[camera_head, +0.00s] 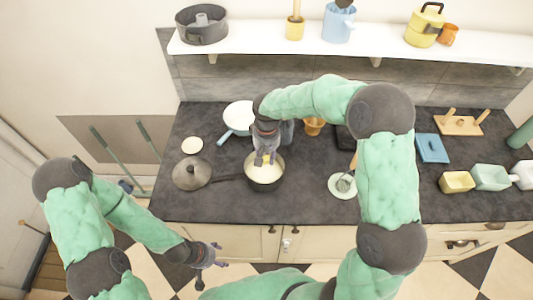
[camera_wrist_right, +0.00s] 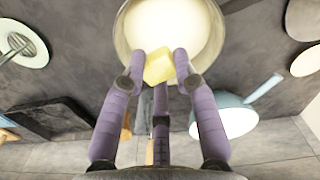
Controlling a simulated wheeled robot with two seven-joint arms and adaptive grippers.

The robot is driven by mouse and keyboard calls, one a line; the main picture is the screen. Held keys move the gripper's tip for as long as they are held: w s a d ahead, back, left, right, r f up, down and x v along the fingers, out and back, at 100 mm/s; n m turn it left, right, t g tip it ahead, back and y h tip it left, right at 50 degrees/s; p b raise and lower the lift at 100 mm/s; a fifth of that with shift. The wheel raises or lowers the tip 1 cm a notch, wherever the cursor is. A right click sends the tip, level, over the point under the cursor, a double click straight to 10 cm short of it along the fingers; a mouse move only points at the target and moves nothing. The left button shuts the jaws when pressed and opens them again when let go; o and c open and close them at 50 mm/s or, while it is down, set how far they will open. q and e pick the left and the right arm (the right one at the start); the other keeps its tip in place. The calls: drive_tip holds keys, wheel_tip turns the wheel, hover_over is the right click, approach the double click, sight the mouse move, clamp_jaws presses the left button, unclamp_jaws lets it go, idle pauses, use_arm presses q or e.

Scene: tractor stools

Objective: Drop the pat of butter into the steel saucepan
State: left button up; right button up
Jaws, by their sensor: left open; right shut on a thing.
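The steel saucepan (camera_head: 265,182) stands on the dark counter with its handle to the left, and it holds pale, creamy contents. Its rim and contents also show at the top of the right wrist view (camera_wrist_right: 165,28). My right gripper (camera_head: 264,160) is over the saucepan, pointing down. In the right wrist view its purple fingers are shut on the yellow pat of butter (camera_wrist_right: 159,66), which appears above or at the near side of the pan opening. My left gripper (camera_head: 208,259) is open and empty, low in front of the counter, away from the saucepan.
A dark lid (camera_head: 192,173) lies left of the saucepan, and a white-and-blue pan (camera_head: 238,117) stands behind it. A pale green dish (camera_head: 342,186) with a utensil is to the right. Several small tubs (camera_head: 457,181) stand at the far right. A shelf (camera_head: 350,45) runs above the counter.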

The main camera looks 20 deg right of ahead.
sight(267, 158)
drive_tip(key=shift+f, duration=0.15)
drive_tip(key=o, duration=0.9)
wheel_tip(267, 158, up, 12)
idle(0.6)
